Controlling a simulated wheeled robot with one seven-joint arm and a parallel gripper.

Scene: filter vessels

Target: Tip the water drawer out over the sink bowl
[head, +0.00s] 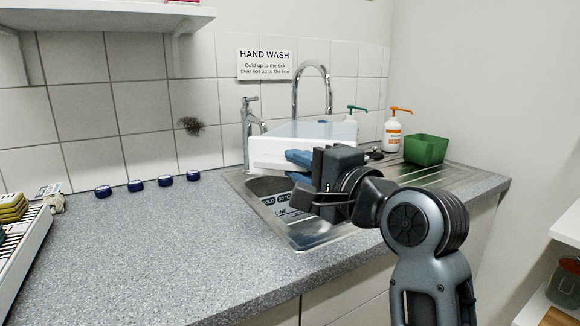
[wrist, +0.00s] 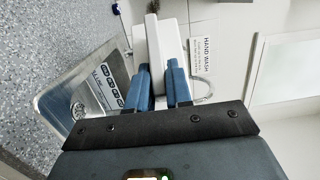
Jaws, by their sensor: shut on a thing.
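The water drawer (head: 275,152) is a white box with a pale, see-through upper part. It is held up above the sink bowl (head: 318,233) and looks roughly level in the head view. My gripper (head: 298,168) is shut on the near end of the drawer with its blue fingers. In the wrist view, the drawer's white end (wrist: 168,42) sits between the two fingers (wrist: 159,72). The steel sink bowl (wrist: 62,105) shows to the left there, with dark labels inside. I cannot clearly make out water in the drawer.
A tall curved tap (head: 297,85) and a shorter tap (head: 247,125) stand behind the drawer. An orange-topped bottle (head: 392,132) and a green tub (head: 426,150) stand right. Several blue caps (head: 135,186) line the wall at left. The grey counter (head: 150,245) is clear in front.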

